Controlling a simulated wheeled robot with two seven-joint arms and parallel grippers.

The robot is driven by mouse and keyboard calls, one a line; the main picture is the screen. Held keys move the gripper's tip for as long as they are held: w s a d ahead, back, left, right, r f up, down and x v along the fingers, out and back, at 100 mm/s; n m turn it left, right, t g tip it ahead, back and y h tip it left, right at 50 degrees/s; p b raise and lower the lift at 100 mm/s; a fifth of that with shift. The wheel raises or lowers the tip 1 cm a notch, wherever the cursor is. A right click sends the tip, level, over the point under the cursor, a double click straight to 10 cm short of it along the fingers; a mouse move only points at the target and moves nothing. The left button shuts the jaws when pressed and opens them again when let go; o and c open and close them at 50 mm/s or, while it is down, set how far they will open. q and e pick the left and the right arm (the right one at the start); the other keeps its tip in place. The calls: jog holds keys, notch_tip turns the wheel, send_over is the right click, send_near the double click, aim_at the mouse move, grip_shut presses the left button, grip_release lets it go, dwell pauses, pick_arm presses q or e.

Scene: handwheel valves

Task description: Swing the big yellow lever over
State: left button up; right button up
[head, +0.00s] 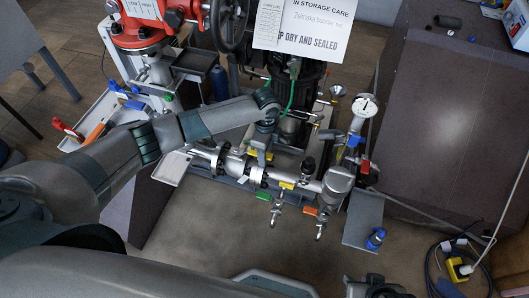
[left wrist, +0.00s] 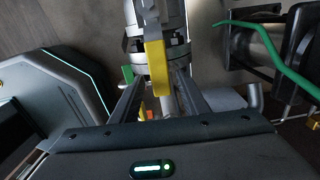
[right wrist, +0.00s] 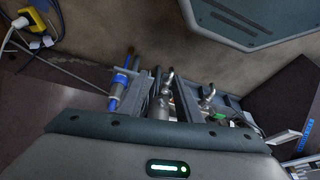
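The big yellow lever (left wrist: 157,68) stands out from a metal pipe valve. In the left wrist view it lies between the two fingers of my left gripper (left wrist: 158,88), with space visible on both sides. In the head view my left gripper (head: 262,150) points down over the pipe, and only a small yellow part of the lever (head: 268,156) shows beside it. My right gripper (head: 372,288) is at the bottom edge of the head view, away from the lever. In the right wrist view its fingers (right wrist: 168,88) are apart, with nothing held between them.
A smaller yellow handle (head: 287,185), a green handle (head: 263,196) and an orange handle (head: 311,211) sit along the pipe. A pressure gauge (head: 365,105) and a red handle (head: 365,167) are to the right. A green hose (left wrist: 265,48) runs near the left gripper. Cables lie at lower right.

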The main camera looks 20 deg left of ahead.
jog(key=shift+f, duration=0.1)
pick_arm(q)
jog(key=shift+r+p, duration=0.5)
jog(key=shift+p, duration=0.1)
jog(key=shift+r+p, duration=0.7)
jog(key=shift+p, duration=0.15)
jog(key=shift+r+p, duration=0.9)
jog(key=shift+p, duration=0.1)
jog(key=shift+r+p, duration=0.35)
jog(key=shift+p, duration=0.05)
jog(key=shift+r+p, duration=0.45)
jog(key=shift+p, duration=0.1)
jog(key=shift+r, duration=0.1)
pick_arm(e)
notch_tip(320, 180, down, 20)
jog(key=s+d, duration=0.2)
jog(key=shift+d+g, duration=0.15)
jog(key=shift+g, duration=0.15)
pick_arm(q)
jog(key=shift+r, duration=0.1)
pick_arm(e)
jog(key=shift+f, duration=0.1)
